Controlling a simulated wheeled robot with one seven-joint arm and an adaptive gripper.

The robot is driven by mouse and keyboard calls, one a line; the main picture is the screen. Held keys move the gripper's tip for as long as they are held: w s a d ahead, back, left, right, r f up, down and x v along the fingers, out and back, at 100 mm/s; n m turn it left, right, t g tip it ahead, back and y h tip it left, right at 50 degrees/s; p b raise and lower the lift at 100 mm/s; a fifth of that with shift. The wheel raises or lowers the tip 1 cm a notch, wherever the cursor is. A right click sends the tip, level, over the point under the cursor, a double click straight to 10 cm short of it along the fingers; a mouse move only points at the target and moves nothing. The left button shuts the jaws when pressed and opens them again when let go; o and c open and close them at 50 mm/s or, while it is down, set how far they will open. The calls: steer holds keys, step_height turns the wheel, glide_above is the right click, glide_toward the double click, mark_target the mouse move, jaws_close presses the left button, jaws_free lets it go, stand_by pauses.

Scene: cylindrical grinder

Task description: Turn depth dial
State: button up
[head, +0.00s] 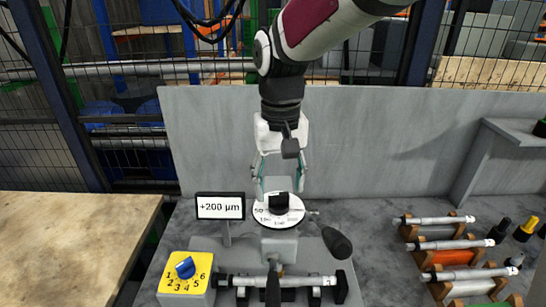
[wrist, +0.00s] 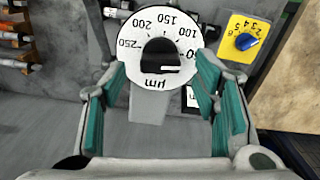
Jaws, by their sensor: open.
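The depth dial (head: 272,222) is a white disc with a black knob (head: 279,203) at its centre. In the wrist view the dial (wrist: 150,84) shows marks such as 100, 150, 200, 250 and "µm". My gripper (head: 279,186) is just above the dial, pointing down. Its teal fingers are open, one on each side of the knob. In the wrist view the gripper (wrist: 158,82) frames the dial, with gaps between fingers and knob. A display (head: 220,207) left of the dial reads +200 µm.
A yellow selector plate (head: 203,262) with a blue knob (head: 185,267) is at front left. A workpiece (head: 275,281) lies in front. Racks of metal rods (head: 450,242) are at right. A grey wall (head: 380,140) rises behind.

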mark_target(279, 194)
steer(key=shift+f, duration=1.85)
steer(key=c, duration=1.1)
